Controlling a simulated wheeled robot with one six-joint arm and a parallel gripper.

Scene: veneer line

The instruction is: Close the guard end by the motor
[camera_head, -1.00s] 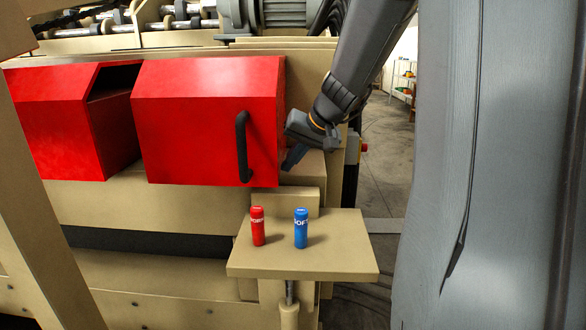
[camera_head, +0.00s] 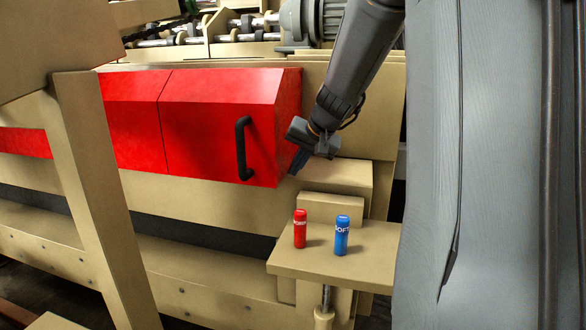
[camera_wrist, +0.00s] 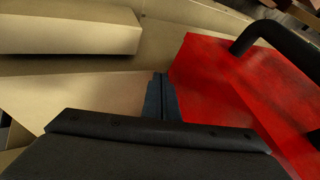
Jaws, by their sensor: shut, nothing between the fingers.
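The red guard end (camera_head: 215,135) with a black upright handle (camera_head: 241,148) sits in front of the beige machine. Its left edge meets the fixed red guard (camera_head: 135,125) with only a thin seam between them. My gripper (camera_head: 296,168) is at the right end face of the guard end, low down, with its fingers shut and empty. In the wrist view the shut fingers (camera_wrist: 160,90) lie right beside the red guard end (camera_wrist: 235,90), and the handle (camera_wrist: 285,45) shows at upper right. I cannot tell if the fingers touch the red face. The grey motor (camera_head: 305,22) stands behind, above the guard.
A small beige shelf (camera_head: 330,262) below right holds a red canister (camera_head: 300,230) and a blue canister (camera_head: 342,236), both upright. A beige post (camera_head: 95,190) stands at left. A beige block (camera_head: 340,178) lies right of the guard end.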

